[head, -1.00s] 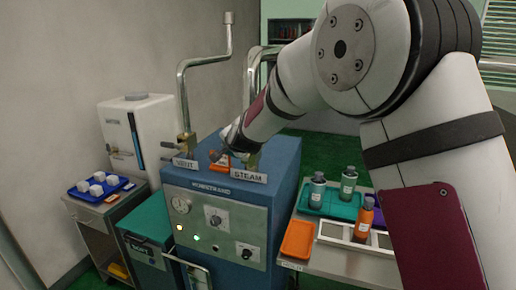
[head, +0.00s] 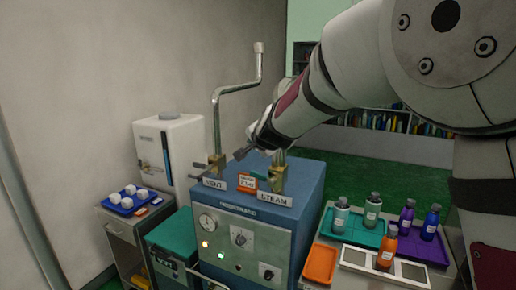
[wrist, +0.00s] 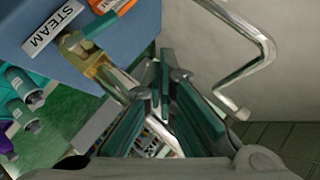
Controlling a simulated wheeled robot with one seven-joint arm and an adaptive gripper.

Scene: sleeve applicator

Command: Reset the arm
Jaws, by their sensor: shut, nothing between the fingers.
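My arm reaches in from the right in the head view. My gripper (head: 240,154) is above the blue machine (head: 262,222), beside the upright vent pipe (head: 216,120). In the wrist view my gripper (wrist: 163,72) has its teal-padded fingers together at the tips with nothing between them. The VENT label (head: 214,183) and STEAM label (head: 273,198) are on the machine's top front edge, with an orange tag (head: 247,182) between them. The steam valve (wrist: 100,66) shows brass with a green handle in the wrist view. My arm hides much of the steam pipe in the head view.
A table on the right holds a teal tray (head: 350,232) and purple tray (head: 432,250) with bottles, an orange tray (head: 320,264) and an orange bottle (head: 387,246). A cart on the left bears a blue tray (head: 125,206) of white cubes.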

